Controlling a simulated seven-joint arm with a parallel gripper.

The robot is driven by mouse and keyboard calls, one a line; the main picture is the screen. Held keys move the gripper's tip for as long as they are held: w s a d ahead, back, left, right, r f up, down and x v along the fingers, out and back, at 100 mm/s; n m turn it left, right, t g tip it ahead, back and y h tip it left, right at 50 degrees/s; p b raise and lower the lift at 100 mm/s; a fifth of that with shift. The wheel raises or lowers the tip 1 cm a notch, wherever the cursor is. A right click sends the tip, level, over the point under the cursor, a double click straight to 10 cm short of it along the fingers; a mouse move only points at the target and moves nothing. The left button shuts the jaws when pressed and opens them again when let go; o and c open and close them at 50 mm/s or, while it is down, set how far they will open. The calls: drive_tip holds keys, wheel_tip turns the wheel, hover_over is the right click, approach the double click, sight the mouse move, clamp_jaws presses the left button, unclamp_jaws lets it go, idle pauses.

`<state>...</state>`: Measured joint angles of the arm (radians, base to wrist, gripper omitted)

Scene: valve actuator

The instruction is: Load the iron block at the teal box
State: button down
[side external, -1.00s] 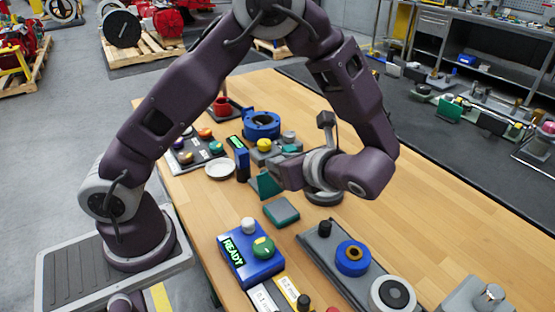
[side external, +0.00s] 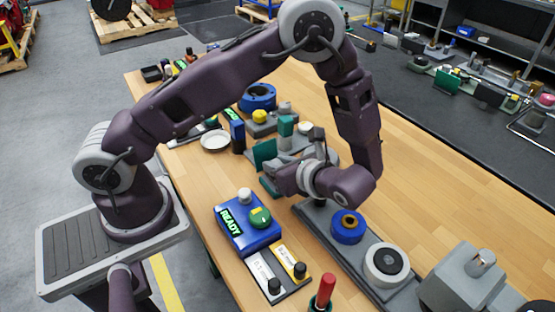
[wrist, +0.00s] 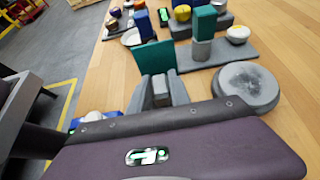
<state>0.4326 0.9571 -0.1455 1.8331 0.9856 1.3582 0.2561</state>
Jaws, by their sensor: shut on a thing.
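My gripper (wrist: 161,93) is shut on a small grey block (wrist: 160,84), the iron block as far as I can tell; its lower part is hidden. In the side view my gripper (side external: 282,180) is low, with the block hidden there. A low teal thing (side external: 269,187), probably the teal box, lies beneath and beside the jaws, largely covered by them. A teal upright panel (side external: 265,154) stands just behind the jaws; it also shows beyond them in the wrist view (wrist: 155,56). I cannot tell whether the block touches the box.
A blue READY box (side external: 236,235) with knobs stands nearer the camera. A grey tray with a blue ring (side external: 348,228) lies right of it. A teal block (side external: 286,124) stands on a grey piece behind. A round grey disc (wrist: 245,85) is right of the jaws.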

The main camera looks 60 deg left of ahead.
drive_tip(key=shift+f, duration=0.55)
idle(1.6)
drive_tip(key=shift+r, duration=3.6)
drive_tip(key=w+r+m+t+h, duration=0.8)
drive_tip(key=w+r+m+t, duration=0.1)
drive_tip(key=m, duration=0.5)
drive_tip(key=w+t, duration=0.1)
drive_tip(key=t, duration=0.1)
drive_tip(key=shift+m+t+h, duration=0.3)
